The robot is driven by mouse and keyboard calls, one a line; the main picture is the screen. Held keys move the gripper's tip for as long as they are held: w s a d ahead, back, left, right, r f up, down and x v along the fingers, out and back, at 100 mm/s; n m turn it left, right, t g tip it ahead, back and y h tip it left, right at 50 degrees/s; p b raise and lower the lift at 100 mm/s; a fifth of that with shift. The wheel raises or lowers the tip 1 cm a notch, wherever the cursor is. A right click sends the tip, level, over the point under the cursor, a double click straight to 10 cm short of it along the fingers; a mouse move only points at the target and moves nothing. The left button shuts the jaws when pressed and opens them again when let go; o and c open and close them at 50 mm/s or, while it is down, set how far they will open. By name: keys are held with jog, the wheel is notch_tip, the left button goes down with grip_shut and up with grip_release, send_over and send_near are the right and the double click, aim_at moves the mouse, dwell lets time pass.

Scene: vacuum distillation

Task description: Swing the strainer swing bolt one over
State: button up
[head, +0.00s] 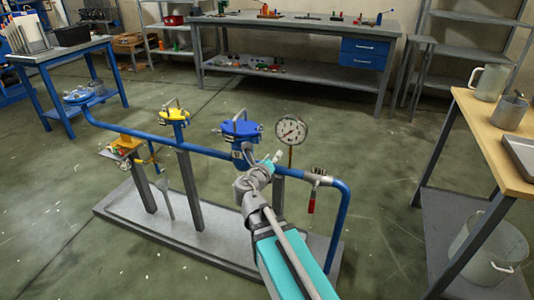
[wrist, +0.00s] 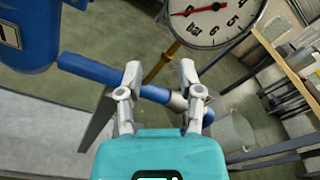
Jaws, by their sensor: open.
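The blue-capped strainer body (head: 240,130) stands on the blue pipe run in the head view, with a handle on top. Part of a blue body with a label plate also shows at the upper left of the wrist view (wrist: 28,35). The individual swing bolts are too small to tell apart, and I cannot pick out bolt one. My gripper (wrist: 160,70) is open and empty, with its two fingers apart and the blue pipe (wrist: 85,72) behind them. In the head view my gripper (head: 270,163) is just right of and below the strainer cap.
A pressure gauge (head: 291,131) stands close to the right of my gripper. A red-handled valve (head: 312,200) hangs farther right. A yellow-capped body (head: 174,116) is on the left of the pipe. A wooden-topped table (head: 470,110) stands at right. Open floor lies behind the pipe.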

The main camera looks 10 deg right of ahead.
jog(key=s+d+f+m+g+y, duration=0.1)
jog(key=s+d+f+m+g, duration=0.3)
jog(key=m, duration=0.5)
jog(key=s+d+f+m+g+y, duration=0.1)
jog(key=s+f+m+g, duration=0.25)
jog(key=f+m, duration=0.45)
jog(key=s+a+f+m+g+y, duration=0.2)
jog(key=s+a+m+g+y, duration=0.1)
jog(key=m, duration=0.6)
jog(key=s+a+f+m+g+y, duration=0.3)
jog(key=s+m+y, duration=0.2)
jog(key=m, duration=0.4)
jog(key=shift+s+a+f+m, duration=0.35)
jog(key=shift+s+m, duration=0.05)
jog(key=shift+s, duration=0.25)
jog(key=shift+d+g, duration=0.15)
jog(key=shift+g, duration=0.1)
